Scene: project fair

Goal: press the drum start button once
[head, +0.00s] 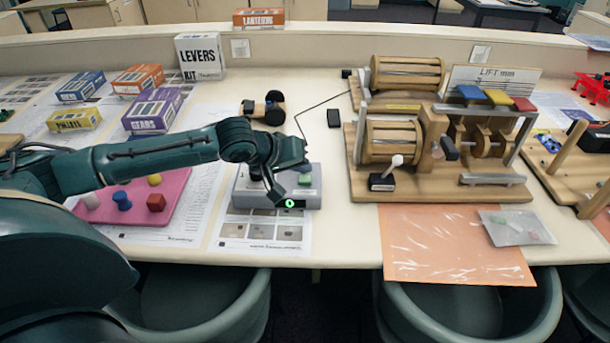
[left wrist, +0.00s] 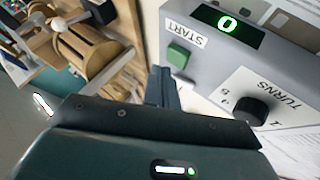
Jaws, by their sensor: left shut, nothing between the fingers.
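The grey control box (head: 240,200) stands on the table left of the wooden drum machine (head: 440,190). Its green START button (left wrist: 178,55) shows unobstructed in the left wrist view; the green button also shows in the head view (head: 305,180). The box's display (left wrist: 228,24) reads 0, and a black TURNS knob (left wrist: 250,110) sits beside it. My left gripper (head: 275,195) is over the box, left of the button in the head view. Its fingers (left wrist: 163,88) are together and empty, close to the button but visibly apart from it. My right gripper is in neither view.
A pink board (head: 180,195) with coloured pegs lies left of the box. Several kit boxes, including the LEVERS box (head: 200,57), stand behind. A small black block (head: 334,118) and a dark wheeled piece (head: 265,108) lie behind the control box. An orange sheet (head: 450,250) lies front right.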

